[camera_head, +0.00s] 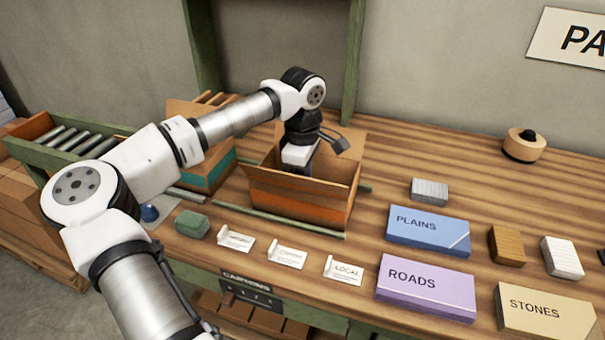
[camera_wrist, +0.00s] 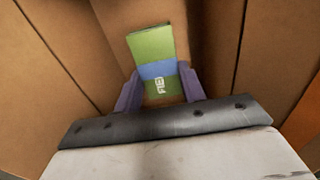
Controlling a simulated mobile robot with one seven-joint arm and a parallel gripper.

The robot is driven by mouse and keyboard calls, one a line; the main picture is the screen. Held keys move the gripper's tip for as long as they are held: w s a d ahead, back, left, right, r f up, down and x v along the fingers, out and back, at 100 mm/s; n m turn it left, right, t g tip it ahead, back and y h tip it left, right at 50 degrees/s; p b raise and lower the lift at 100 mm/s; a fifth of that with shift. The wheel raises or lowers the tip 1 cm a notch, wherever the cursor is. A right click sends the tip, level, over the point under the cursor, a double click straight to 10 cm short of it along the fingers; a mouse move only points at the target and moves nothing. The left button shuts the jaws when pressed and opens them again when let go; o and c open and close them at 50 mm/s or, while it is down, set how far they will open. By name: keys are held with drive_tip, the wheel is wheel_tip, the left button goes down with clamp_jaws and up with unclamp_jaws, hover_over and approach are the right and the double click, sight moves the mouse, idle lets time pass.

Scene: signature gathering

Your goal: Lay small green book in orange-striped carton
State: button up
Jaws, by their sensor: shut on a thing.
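The orange-striped carton (camera_head: 295,205) stands open on the wooden table below my arm. My gripper (camera_wrist: 158,92) reaches down inside it, and the carton walls hide the fingers in the head view. In the wrist view the small green book (camera_wrist: 153,45), with a blue band and a white mark, sits between my two purple fingers. My gripper is shut on it. Brown carton walls (camera_wrist: 60,40) surround the book on the sides. I cannot tell whether the book touches the carton floor.
A teal-striped carton (camera_head: 222,170) stands just left of the orange-striped one. A green block (camera_head: 192,224) and several white label cards (camera_head: 287,253) lie in front. Blue PLAINS (camera_head: 428,230), purple ROADS (camera_head: 426,287) and tan STONES (camera_head: 545,314) boxes lie to the right. The back right table is mostly clear.

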drive_tip(key=shift+f, duration=0.55)
drive_tip(key=shift+f+b, duration=0.7)
drive_tip(key=shift+b, duration=0.05)
drive_tip(key=o, duration=1.1)
drive_tip(key=shift+o, duration=0.2)
drive_tip(key=shift+r, duration=0.1)
wheel_tip(320, 180, up, 17)
drive_tip(key=p, duration=1)
drive_tip(key=shift+p, duration=0.35)
